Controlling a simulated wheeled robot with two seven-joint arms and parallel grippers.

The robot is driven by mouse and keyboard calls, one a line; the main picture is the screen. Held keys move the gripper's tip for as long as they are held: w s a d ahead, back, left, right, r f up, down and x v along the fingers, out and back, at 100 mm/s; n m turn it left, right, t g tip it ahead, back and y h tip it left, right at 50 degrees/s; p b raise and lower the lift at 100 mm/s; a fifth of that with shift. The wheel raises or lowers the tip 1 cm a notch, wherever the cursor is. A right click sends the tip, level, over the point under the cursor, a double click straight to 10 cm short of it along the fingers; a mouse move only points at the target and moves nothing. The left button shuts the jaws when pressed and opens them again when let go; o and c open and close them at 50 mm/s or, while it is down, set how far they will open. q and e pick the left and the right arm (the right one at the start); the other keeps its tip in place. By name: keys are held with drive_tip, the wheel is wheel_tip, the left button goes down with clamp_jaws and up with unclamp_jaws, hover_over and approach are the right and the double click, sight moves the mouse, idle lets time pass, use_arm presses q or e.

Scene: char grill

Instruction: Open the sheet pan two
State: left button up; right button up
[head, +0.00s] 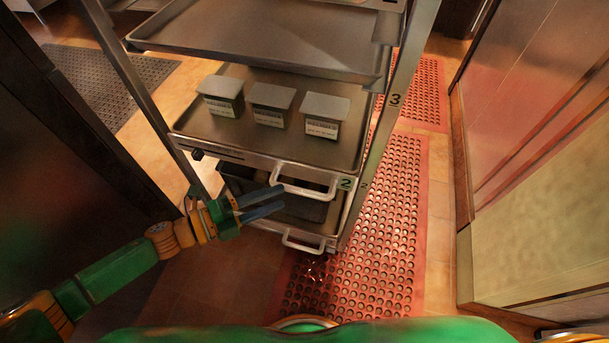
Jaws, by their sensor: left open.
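A metal rack holds several sheet pans. The sheet pan marked 2 (250,152) sits in the rack, with three small lidded boxes standing on it. Its white handle (303,189) is on the front edge, left of the label 2. My left gripper (284,199) is open, with its dark fingers pointing right just below and left of that handle. I cannot tell whether a fingertip touches it. My right gripper is not in view.
A pan (270,38) lies above, near the label 3. A lower pan's handle (303,242) shows below. Red perforated mats (365,240) cover floor to the right. A metal-sided unit (545,130) stands at right, a dark panel at left.

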sight(299, 189)
use_arm(q)
drive_tip(key=x, duration=0.6)
drive_tip(key=shift+s+d+r, duration=0.1)
drive_tip(key=shift+s+d, duration=0.05)
drive_tip(key=shift+d, duration=0.15)
clamp_jaws()
idle(0.9)
